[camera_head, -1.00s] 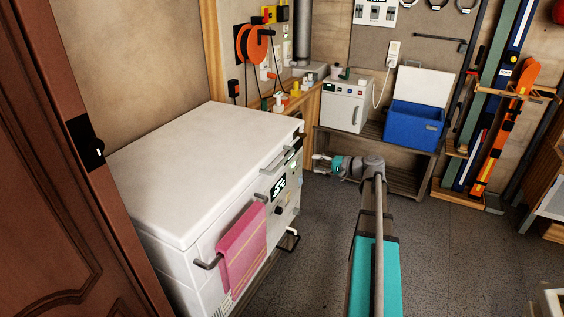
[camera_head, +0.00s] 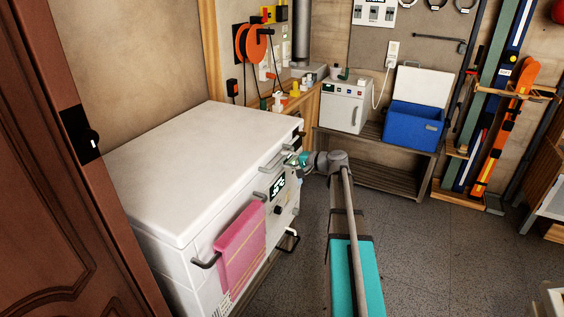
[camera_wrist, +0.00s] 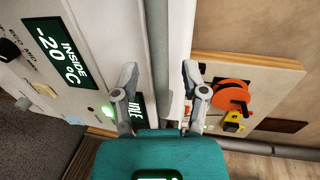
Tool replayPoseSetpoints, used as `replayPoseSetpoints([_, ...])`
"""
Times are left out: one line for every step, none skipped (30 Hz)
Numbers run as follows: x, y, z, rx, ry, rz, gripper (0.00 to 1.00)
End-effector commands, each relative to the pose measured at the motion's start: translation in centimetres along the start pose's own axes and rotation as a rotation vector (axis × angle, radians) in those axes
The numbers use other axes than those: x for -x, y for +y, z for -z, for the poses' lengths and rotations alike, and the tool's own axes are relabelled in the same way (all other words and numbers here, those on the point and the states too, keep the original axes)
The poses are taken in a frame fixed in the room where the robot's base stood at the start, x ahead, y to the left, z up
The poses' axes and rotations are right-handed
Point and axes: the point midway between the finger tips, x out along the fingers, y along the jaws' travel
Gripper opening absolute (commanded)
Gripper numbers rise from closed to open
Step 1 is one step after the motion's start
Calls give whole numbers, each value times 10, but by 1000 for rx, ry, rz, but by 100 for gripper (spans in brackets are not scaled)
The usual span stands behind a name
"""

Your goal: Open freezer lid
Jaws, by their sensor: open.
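The white chest freezer (camera_head: 165,255) stands at the left with its flat lid (camera_head: 200,155) down. A grey lid handle (camera_head: 279,156) runs along the upper front edge. My gripper (camera_head: 293,160) is at the far end of the freezer's front, close to this handle. In the wrist view my gripper (camera_wrist: 160,68) is open. The grey handle bar (camera_wrist: 158,40) and the white lid edge (camera_wrist: 181,40) appear between its fingers. I cannot tell whether either finger touches them. The lit display (camera_wrist: 55,50) on the front panel is left of the fingers.
A pink towel (camera_head: 241,237) hangs on a front bar of the freezer. A brown door (camera_head: 45,200) is at the near left. A bench (camera_head: 375,160) holds a small white appliance (camera_head: 343,107) and a blue cooler (camera_head: 414,125).

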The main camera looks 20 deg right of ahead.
Motion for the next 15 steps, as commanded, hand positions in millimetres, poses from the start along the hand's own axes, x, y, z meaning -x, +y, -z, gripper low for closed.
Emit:
replayPoseSetpoints([-6, 1, 1, 0, -1, 0, 57])
replayPoseSetpoints([-9, 1, 1, 0, -1, 0, 57])
replayPoseSetpoints([-12, 1, 0, 0, -2, 0, 57])
replayPoseSetpoints([-14, 1, 0, 0, -2, 0, 57])
replayPoseSetpoints([-16, 0, 0, 0, -2, 0, 57])
replayPoseSetpoints([-18, 0, 0, 0, -1, 0, 57])
replayPoseSetpoints([-19, 0, 0, 0, -1, 0, 57])
replayPoseSetpoints([-20, 0, 0, 0, -1, 0, 57])
replayPoseSetpoints([-21, 0, 0, 0, -1, 0, 57])
replayPoseSetpoints([-21, 0, 0, 0, -1, 0, 57])
replayPoseSetpoints([-22, 0, 0, 0, 0, 0, 57])
replayPoseSetpoints([-22, 0, 0, 0, 0, 0, 57])
replayPoseSetpoints([-22, 0, 0, 0, -1, 0, 57])
replayPoseSetpoints([-22, 0, 0, 0, -1, 0, 57])
replayPoseSetpoints([-22, 0, 0, 0, -1, 0, 57])
